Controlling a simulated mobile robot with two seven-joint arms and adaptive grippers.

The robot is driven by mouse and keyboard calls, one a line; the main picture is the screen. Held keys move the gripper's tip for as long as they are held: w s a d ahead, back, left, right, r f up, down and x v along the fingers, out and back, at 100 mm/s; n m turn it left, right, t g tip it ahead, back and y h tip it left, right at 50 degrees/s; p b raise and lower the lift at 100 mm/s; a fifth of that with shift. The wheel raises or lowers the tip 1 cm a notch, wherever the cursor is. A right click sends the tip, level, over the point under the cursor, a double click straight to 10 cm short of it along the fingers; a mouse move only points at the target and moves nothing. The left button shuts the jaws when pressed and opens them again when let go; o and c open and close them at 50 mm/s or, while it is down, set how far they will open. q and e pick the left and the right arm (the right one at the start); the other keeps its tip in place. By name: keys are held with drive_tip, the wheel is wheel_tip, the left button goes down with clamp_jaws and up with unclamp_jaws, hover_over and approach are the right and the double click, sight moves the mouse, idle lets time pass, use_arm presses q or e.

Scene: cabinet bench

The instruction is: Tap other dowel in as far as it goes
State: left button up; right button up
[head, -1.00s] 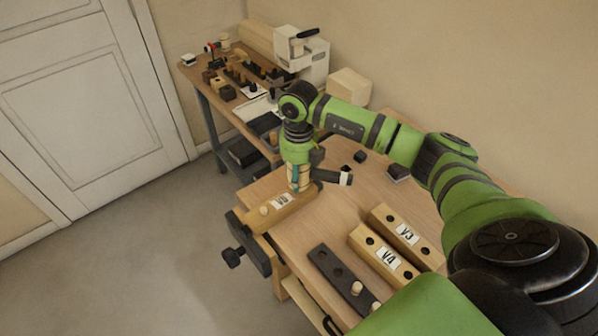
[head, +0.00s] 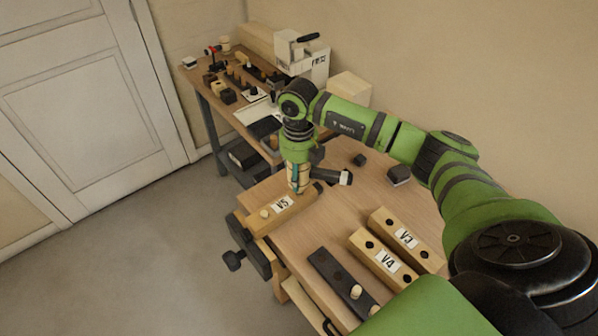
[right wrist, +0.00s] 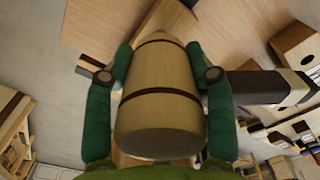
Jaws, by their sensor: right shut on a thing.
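The pale wooden block marked V5 (head: 283,205) sits by the vise (head: 250,247) at the bench's near left corner. One pale dowel (head: 265,213) stands up a little from its left end. My right gripper (head: 298,180) is over the block's right end, shut on the wooden handle of a mallet (right wrist: 165,95). The mallet's dark head with a light end (head: 345,178) sticks out to the right, and the head also shows in the right wrist view (right wrist: 262,88). The mallet and gripper hide any dowel at the block's right end. I cannot tell whether the head touches it. My left gripper is out of view.
Blocks V3 (head: 410,238) and V4 (head: 384,262) lie on the bench to the right. A dark holder (head: 330,268) with pale dowels (head: 356,292) is in front. Small dark pieces (head: 398,175) lie behind. A cluttered second bench (head: 240,115) stands at the back left.

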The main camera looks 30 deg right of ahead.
wheel_tip(320, 180, down, 2)
drive_tip(key=shift+f+b, duration=0.25)
drive_tip(key=shift+b, duration=0.45)
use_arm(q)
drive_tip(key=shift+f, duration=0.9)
use_arm(e)
drive_tip(key=shift+r, duration=0.1)
drive_tip(key=shift+r+p, duration=0.8)
drive_tip(key=shift+r, duration=0.3)
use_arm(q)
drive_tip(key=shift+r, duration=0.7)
use_arm(e)
drive_tip(key=shift+r, duration=0.1)
